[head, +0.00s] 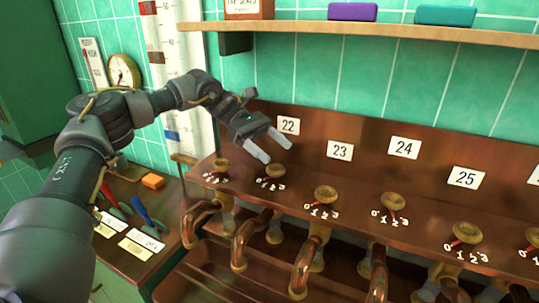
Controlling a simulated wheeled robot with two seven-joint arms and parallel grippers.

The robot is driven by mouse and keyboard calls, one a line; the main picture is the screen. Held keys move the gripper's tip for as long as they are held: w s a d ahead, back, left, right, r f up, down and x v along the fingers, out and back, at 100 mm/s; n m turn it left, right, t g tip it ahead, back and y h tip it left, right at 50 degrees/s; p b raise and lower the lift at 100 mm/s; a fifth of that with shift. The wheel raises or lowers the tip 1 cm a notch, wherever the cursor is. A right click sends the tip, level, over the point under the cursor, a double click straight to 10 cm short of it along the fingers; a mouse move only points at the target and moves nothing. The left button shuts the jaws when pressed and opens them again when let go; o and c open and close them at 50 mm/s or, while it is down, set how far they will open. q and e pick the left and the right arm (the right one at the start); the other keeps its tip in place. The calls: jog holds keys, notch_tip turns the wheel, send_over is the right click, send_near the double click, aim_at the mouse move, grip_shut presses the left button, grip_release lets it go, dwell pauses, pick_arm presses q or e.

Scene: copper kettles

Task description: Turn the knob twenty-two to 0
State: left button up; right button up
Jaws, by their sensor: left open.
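Knob twenty-two (275,171) is a round brass knob on the sloping copper-brown panel, below the white label 22 (288,125). A small 0 to 3 scale curves around its front left. Its red pointer is on the left side, near the 0 and 1; it is too small to tell exactly which it meets. My left gripper (275,152) is open, its two pale fingers apart and empty. In the picture its fingertips are just above the knob, with no visible contact. My right gripper is out of view.
Similar knobs stand close on both sides, one at left (221,166) and knob twenty-three (326,194) at right. Curved copper pipes (301,265) run below the panel. A wooden shelf (390,33) overhangs at the back. A side table holds tools and an orange block (153,181).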

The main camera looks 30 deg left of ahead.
pick_arm(q)
jog(key=s+d+r+b, duration=0.4)
jog(key=s+r, duration=0.1)
jog(key=s, duration=0.4)
jog(key=shift+s+d+r, duration=0.25)
jog(key=shift+d+r, duration=0.1)
jog(key=shift+r, duration=0.05)
